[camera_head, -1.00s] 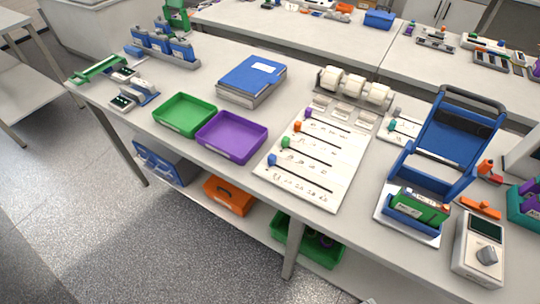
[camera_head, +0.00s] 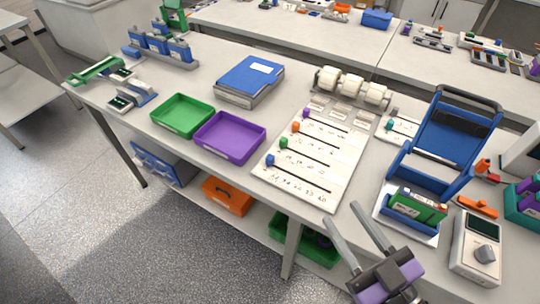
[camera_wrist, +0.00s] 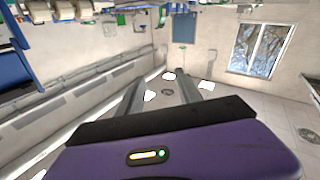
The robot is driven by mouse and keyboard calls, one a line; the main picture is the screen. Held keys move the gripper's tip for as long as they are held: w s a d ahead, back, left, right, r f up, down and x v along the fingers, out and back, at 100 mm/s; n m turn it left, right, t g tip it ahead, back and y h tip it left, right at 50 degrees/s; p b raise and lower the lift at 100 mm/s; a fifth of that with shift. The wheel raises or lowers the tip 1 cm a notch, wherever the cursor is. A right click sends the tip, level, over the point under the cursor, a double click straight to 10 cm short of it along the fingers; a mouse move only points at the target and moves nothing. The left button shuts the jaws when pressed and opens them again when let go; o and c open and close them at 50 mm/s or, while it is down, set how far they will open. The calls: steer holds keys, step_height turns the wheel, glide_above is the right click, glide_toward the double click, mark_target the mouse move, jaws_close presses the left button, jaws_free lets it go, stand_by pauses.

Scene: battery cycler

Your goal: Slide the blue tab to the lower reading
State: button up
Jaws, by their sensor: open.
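The blue tab (camera_head: 270,160) sits at the left end of the lowest slot on a white slider board (camera_head: 338,148). Green, orange and purple tabs sit at the left ends of the slots above it. Small printed marks run below each slot, too small to read. My gripper (camera_head: 343,212) is in the lower right of the head view, in front of the board's bottom right corner and apart from the tabs. Its two grey fingers are spread with nothing between them. In the wrist view the open fingers (camera_wrist: 168,92) point into the room, and the slider board is not recognisable.
A purple tray (camera_head: 230,137) and a green tray (camera_head: 182,115) lie left of the board. A blue-framed holder with a green block (camera_head: 417,205) and a handheld meter (camera_head: 478,245) stand to the right. White rolls (camera_head: 353,86) stand behind the board.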

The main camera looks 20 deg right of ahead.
steer(key=w+d+r+m+g+h, duration=0.3)
steer(key=w+d+m, duration=0.35)
steer(key=w, duration=0.55)
steer(key=w+d+r+m+g+h, duration=0.1)
steer(key=w+d+r+m+h, duration=0.3)
steer(key=w+d, duration=0.55)
steer(key=w+d+r+m+g+h, duration=0.15)
steer(key=w+d+m+h, duration=0.35)
steer(key=w, duration=0.9)
steer(key=w+a+f+m+g+y, duration=0.3)
steer(key=w+a+f+m+g, duration=0.1)
steer(key=f+m, duration=0.15)
steer(key=m+g+y, duration=0.7)
steer(key=m+g, duration=0.2)
steer(key=m, duration=0.1)
glide_above(270, 157)
steer(key=f, duration=1)
steer(key=shift+w+d+p, duration=0.15)
steer(key=shift+w+p, duration=0.05)
steer(key=shift+p, duration=0.1)
steer(key=shift+s+g+y, duration=0.2)
steer(key=shift+g+y, duration=0.05)
steer(key=shift+y, duration=0.05)
steer(key=shift+f, duration=0.15)
step_height(270, 157, down, 7)
steer(key=shift+f+p, duration=0.2)
steer(key=shift+p, duration=0.6)
